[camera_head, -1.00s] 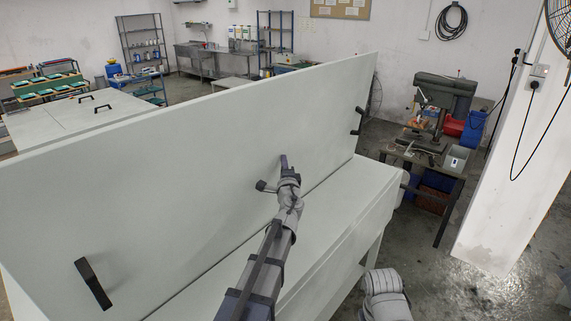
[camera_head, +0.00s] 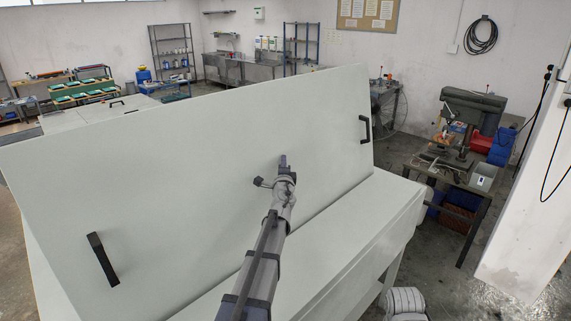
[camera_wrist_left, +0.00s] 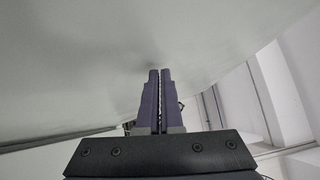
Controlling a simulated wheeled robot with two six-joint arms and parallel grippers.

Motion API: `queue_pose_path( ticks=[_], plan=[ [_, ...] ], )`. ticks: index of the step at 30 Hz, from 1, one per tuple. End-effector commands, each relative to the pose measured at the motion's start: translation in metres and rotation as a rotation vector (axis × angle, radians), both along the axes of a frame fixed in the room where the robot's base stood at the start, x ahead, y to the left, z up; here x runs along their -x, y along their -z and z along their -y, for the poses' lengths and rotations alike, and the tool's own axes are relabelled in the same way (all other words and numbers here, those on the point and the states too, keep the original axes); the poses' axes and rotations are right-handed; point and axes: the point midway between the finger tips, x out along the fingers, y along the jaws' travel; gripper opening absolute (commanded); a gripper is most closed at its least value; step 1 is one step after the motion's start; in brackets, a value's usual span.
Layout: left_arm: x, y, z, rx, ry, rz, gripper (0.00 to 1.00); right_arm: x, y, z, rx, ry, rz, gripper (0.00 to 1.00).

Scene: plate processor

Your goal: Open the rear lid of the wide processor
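The wide processor is a long white box; its pale front edge and ledge (camera_head: 345,240) run along the foot of a raised lid. This lid (camera_head: 190,170) is a large flat white panel standing steeply, with a black handle (camera_head: 103,259) at its left end and another black handle (camera_head: 364,130) at its right end. My left gripper (camera_head: 283,161) is at the middle of the panel's near face, apart from both handles. In the left wrist view its fingers (camera_wrist_left: 160,95) are together with only a thin gap, nothing between them, and the pale panel fills the space ahead.
Behind the lid at left, another white surface with small dark handles (camera_head: 85,116) shows partly. A drill press (camera_head: 472,110) on a stand is at the right, beside a white pillar (camera_head: 530,200). Open floor lies between the processor and the stand.

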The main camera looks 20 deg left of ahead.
Motion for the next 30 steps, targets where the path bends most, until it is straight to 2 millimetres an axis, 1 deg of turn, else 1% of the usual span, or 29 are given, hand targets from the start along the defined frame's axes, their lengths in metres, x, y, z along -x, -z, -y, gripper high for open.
queue_pose_path(
  ticks=[2, 5, 8, 11, 12, 15, 21, 25, 30],
  plan=[
    [0.000, -0.001, -0.002, -0.001, -0.005, 0.001, 0.00, 0.000, 0.000, 0.000, 0.000, 0.000, 0.000, 0.50],
    [0.002, -0.002, 0.002, 0.000, -0.005, 0.001, 0.00, 0.000, -0.002, 0.000, 0.000, 0.000, 0.000, 0.50],
    [0.008, -0.006, 0.013, 0.000, -0.004, 0.001, 0.00, 0.000, -0.005, 0.000, 0.000, 0.000, 0.000, 0.50],
    [0.015, -0.010, 0.031, 0.000, -0.002, 0.001, 0.00, 0.000, -0.010, 0.000, 0.000, -0.001, 0.000, 0.50],
    [0.020, -0.012, 0.037, -0.001, -0.003, 0.001, 0.00, 0.000, -0.012, 0.000, 0.000, -0.001, 0.000, 0.50],
    [0.046, -0.015, 0.045, -0.001, -0.005, 0.001, 0.00, 0.000, -0.014, 0.000, 0.000, -0.001, -0.001, 0.50],
    [0.081, -0.020, 0.059, -0.002, -0.010, 0.001, 0.00, 0.000, -0.020, 0.000, 0.000, -0.002, -0.001, 0.50],
    [0.096, -0.022, 0.066, -0.001, -0.011, 0.002, 0.00, 0.000, -0.022, 0.000, 0.000, -0.002, -0.001, 0.50],
    [0.104, -0.023, 0.071, -0.001, -0.010, 0.001, 0.00, 0.000, -0.023, 0.000, 0.000, -0.002, -0.001, 0.50]
  ],
)
